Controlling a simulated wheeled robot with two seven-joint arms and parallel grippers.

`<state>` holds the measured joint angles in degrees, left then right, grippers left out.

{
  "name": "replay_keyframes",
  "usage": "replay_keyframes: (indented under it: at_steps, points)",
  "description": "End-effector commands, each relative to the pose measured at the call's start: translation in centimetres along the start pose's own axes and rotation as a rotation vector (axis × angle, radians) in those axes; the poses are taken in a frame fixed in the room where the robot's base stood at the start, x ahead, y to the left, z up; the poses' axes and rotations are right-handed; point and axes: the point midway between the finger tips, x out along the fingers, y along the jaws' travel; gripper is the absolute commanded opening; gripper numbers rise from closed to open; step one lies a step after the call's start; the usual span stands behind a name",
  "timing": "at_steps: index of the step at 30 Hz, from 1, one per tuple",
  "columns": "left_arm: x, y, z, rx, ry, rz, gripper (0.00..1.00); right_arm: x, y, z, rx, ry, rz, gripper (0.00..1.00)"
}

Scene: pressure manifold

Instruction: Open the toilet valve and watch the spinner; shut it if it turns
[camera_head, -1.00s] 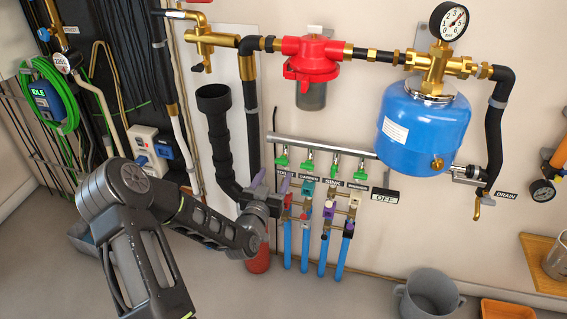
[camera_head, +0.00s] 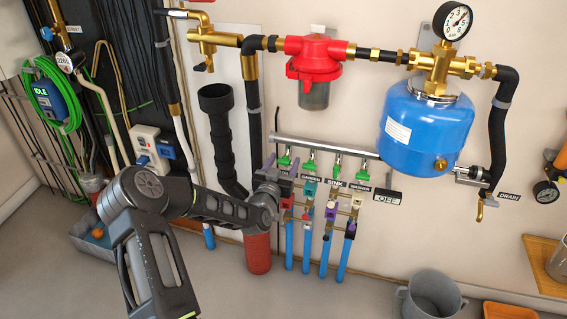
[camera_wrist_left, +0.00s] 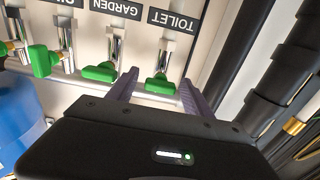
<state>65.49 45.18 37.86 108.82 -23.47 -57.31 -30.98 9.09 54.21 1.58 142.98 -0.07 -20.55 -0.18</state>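The manifold has a row of green valve handles under a grey rail (camera_head: 325,146). The green toilet valve handle (camera_head: 284,161) is leftmost in the head view. In the wrist view, this toilet handle (camera_wrist_left: 160,85) is below the TOILET label (camera_wrist_left: 174,20). My left gripper (camera_head: 276,168) is at the toilet valve, partly covering its label. In the wrist view, its purple-grey fingers (camera_wrist_left: 158,78) are apart, one on each side of the toilet handle; contact cannot be told. I cannot make out a spinner. My right gripper is not in view.
The garden handle (camera_wrist_left: 101,72) is close beside one finger. Black pipes (camera_wrist_left: 285,75) run close on the other side. Below are coloured blocks and blue pipes (camera_head: 307,245). A blue tank (camera_head: 428,130), an OFF sign (camera_head: 387,197) and a grey bucket (camera_head: 430,297) are to the right.

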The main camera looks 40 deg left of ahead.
Motion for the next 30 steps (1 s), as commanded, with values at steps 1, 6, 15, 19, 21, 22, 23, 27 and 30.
replay_keyframes:
  at_steps: [1, 6, 15, 19, 21, 22, 23, 27, 30]
  points:
    - [-0.01, 0.00, 0.00, 0.000, 0.000, 0.000, 0.54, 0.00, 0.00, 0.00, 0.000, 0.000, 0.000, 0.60]
    - [-0.02, -0.01, 0.00, 0.000, 0.000, 0.000, 0.40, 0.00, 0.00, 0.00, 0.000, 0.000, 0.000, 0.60]
    - [-0.03, 0.00, 0.00, 0.000, 0.000, 0.000, 0.16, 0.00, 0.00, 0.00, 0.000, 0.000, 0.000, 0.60]
    - [-0.03, 0.01, 0.00, 0.000, 0.000, 0.000, 0.05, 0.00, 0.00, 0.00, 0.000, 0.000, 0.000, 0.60]
    - [-0.04, 0.01, 0.01, 0.000, 0.000, 0.000, 0.00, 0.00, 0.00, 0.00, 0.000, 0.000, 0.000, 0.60]
    - [-0.04, 0.02, 0.01, 0.000, 0.000, 0.000, 0.00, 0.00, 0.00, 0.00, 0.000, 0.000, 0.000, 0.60]
    - [-0.04, 0.02, 0.01, 0.000, 0.000, 0.001, 0.00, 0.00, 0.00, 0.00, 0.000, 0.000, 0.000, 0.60]
    - [-0.04, 0.03, 0.02, -0.005, 0.000, 0.001, 0.00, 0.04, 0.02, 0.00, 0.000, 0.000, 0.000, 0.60]
    - [-0.04, 0.03, 0.04, -0.019, 0.000, 0.001, 0.00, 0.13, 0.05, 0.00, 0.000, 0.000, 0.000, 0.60]
